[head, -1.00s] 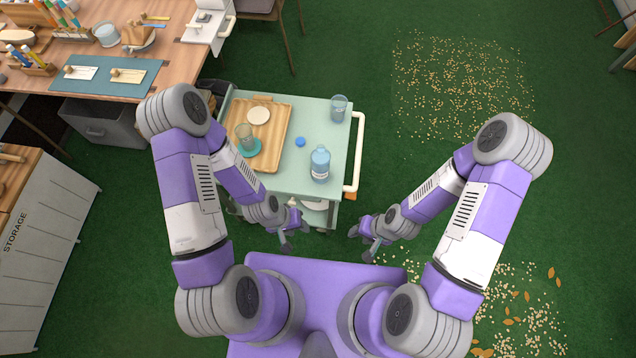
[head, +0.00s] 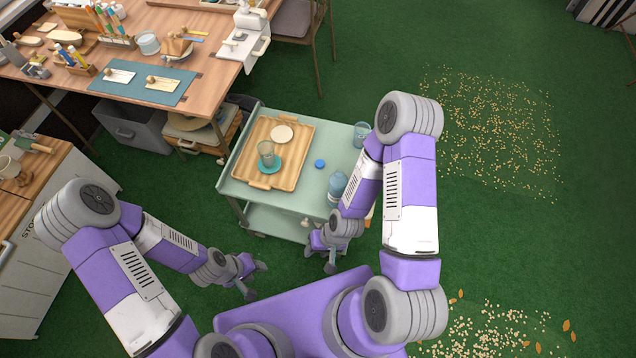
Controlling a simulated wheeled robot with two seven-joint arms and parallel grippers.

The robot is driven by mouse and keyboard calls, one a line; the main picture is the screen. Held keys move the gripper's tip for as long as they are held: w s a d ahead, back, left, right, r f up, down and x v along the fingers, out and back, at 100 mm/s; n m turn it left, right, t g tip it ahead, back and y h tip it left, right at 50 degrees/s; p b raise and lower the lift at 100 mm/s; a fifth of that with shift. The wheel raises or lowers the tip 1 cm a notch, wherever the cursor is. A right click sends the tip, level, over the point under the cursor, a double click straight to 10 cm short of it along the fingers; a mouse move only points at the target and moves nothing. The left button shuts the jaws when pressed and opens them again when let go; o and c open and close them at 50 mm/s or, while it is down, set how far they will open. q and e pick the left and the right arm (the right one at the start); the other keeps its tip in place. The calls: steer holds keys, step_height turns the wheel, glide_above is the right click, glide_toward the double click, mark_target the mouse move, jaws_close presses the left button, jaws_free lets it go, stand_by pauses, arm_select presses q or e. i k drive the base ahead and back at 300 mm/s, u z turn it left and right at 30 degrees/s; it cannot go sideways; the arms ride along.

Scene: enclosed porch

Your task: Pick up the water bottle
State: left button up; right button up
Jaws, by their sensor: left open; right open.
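The water bottle (head: 337,185) is blue and translucent with a pale label. It stands upright near the right side of the pale green cart top (head: 297,197), and my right arm hides part of it. My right gripper (head: 325,258) is open and empty, below the bottle in the picture and just off the cart's near edge. My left gripper (head: 255,284) is open and empty over the floor, to the left of the right one and clear of the cart.
A wooden workbench (head: 195,75) stands behind left, a storage cabinet (head: 75,190) at left.

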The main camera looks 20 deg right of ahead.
mark_target(338, 181)
steer(key=i, duration=0.3)
steer(key=u, duration=0.1)
steer(key=k, duration=2.05)
steer(key=z, duration=1.05)
steer(key=i, duration=1.5)
steer(key=z, duration=0.05)
